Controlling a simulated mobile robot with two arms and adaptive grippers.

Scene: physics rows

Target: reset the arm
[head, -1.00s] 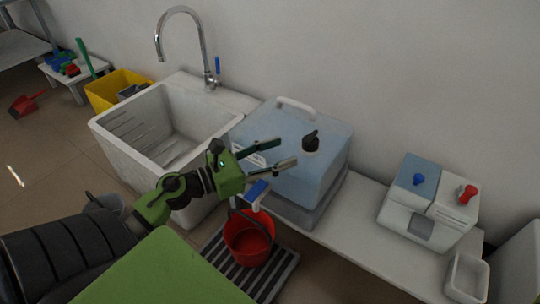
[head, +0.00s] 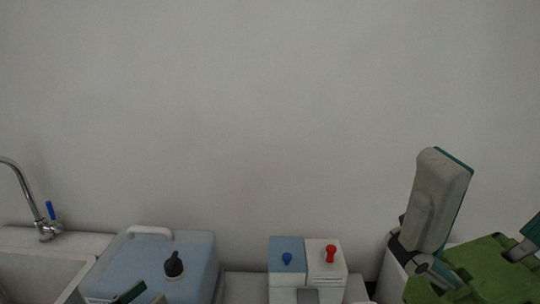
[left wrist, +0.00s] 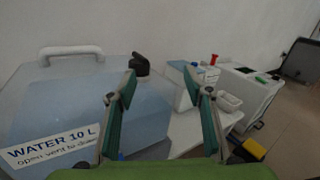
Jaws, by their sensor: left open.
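My left gripper shows only by its fingertips at the bottom edge of the head view (head: 146,294), in front of the blue water container (head: 200,262). In the left wrist view the left gripper (left wrist: 158,92) has its two green fingers spread wide with nothing between them. The container (left wrist: 60,105), labelled WATER 10 L, stands beyond and left of the fingers. My right gripper (head: 485,235) appears large at the lower right of the head view, green with a grey finger pointing up. Its fingers are apart, and the other finger is cut by the right edge.
A white and blue dispenser (head: 308,262) with blue and red knobs stands right of the container. A tap (head: 40,215) and sink (head: 35,270) are at the left. A bare wall fills the upper view. A white box (left wrist: 245,90) stands farther right in the wrist view.

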